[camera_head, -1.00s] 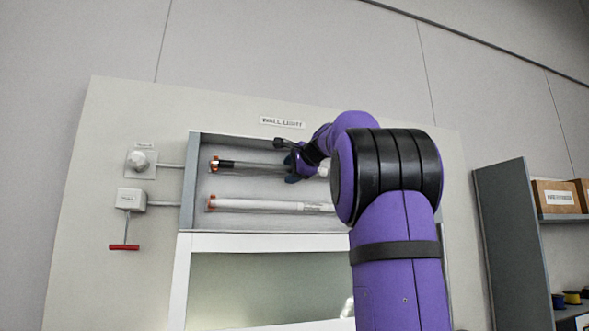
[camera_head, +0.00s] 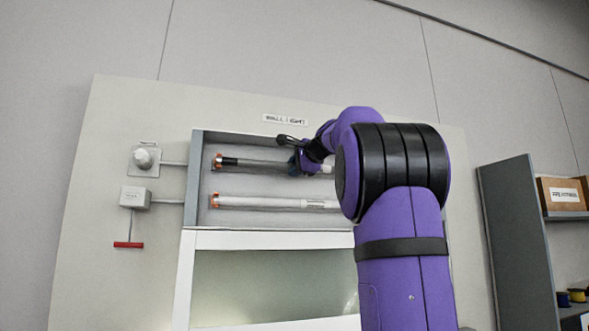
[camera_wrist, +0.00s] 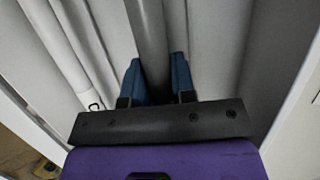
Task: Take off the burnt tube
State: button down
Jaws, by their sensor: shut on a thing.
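The burnt tube (camera_head: 258,164) is the upper tube in the wall light box, greyish with a blackened left end beside an orange end holder. It lies level. My gripper (camera_head: 298,161) is at the tube's middle stretch, with my arm covering the tube's right part. In the wrist view the burnt tube (camera_wrist: 152,40) runs between the two blue fingers of my gripper (camera_wrist: 154,80), which are shut on it. Whether the tube's right end sits in a holder is hidden behind my arm.
A white tube (camera_head: 270,203) lies below, parallel, in the same box; it also shows in the wrist view (camera_wrist: 55,45). The box's left wall (camera_head: 193,180) is close by. A switch box with a red lever (camera_head: 128,245) is at left. A shelf (camera_head: 515,230) stands at right.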

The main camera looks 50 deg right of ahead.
jog(key=shift+s+a, duration=0.5)
jog(key=shift+s, duration=0.3)
jog(key=shift+s+a, duration=0.45)
jog(key=shift+s, duration=0.3)
dwell(0.4)
jog(key=shift+s+a, duration=0.45)
jog(key=shift+s, duration=0.25)
jog(key=shift+s+a, duration=0.4)
jog(key=shift+s, duration=0.25)
jog(key=shift+s+a, duration=0.45)
jog(key=shift+s, duration=0.25)
